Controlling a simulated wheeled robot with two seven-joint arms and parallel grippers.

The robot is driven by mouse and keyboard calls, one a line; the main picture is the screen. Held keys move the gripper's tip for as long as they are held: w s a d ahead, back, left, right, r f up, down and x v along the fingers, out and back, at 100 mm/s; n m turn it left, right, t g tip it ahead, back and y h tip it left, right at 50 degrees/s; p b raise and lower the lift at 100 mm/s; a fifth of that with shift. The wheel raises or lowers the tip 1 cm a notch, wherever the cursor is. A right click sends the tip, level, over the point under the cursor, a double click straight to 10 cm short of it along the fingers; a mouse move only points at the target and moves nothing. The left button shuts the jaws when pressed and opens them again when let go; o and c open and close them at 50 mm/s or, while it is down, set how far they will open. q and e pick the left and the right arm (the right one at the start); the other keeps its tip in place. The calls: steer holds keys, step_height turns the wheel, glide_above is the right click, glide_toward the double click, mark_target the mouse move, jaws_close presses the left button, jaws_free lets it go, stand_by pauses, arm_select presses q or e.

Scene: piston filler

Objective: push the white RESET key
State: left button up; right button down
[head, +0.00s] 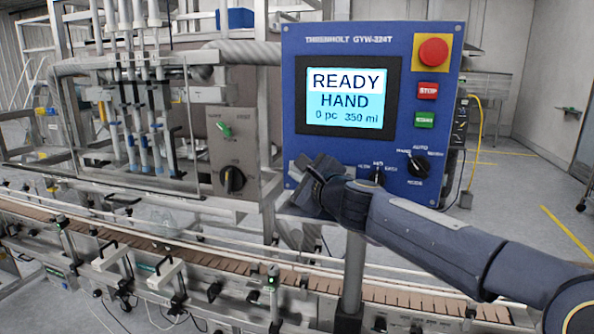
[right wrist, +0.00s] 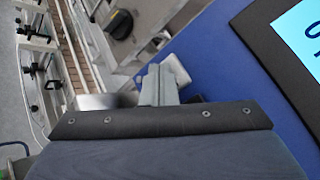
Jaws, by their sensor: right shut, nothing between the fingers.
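The blue control panel (head: 460,60) faces me in the head view, and its blue face also shows in the right wrist view (right wrist: 215,65). Its screen (head: 345,98) reads READY, HAND, 0 pc 350 ml. My right gripper (head: 312,180) is shut and empty in front of the panel's lower left corner. In the right wrist view its closed fingers (right wrist: 157,85) are near the blue face; I cannot tell whether they touch it. My left gripper is out of view.
A red mushroom button (head: 433,52), a red STOP key (head: 427,91) and a green key (head: 424,120) line the panel's right side. Selector knobs (head: 417,166) sit below. A grey box with a black knob (head: 232,179) stands left. A conveyor (head: 200,252) runs below.

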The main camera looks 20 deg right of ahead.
steer(key=shift+s+a, duration=0.35)
steer(key=shift+s, duration=0.25)
steer(key=s+a, duration=0.1)
steer(key=s, duration=0.1)
steer(key=s+a+b, duration=0.1)
steer(key=s+a, duration=0.1)
steer(key=shift+s, duration=0.1)
steer(key=shift+d, duration=0.1)
stand_by(0.6)
steer(key=s+d+f+n+g, duration=0.2)
steer(key=s+f+n+g, duration=0.3)
steer(key=s+f+n, duration=0.6)
steer(key=s+d+f+n+g, duration=0.1)
steer(key=s+f+n+g, duration=0.5)
steer(key=s+f+n, duration=0.5)
steer(key=s+f, duration=0.6)
steer(key=s, duration=0.5)
steer(key=shift+s+d, duration=0.2)
steer(key=shift+d, duration=0.15)
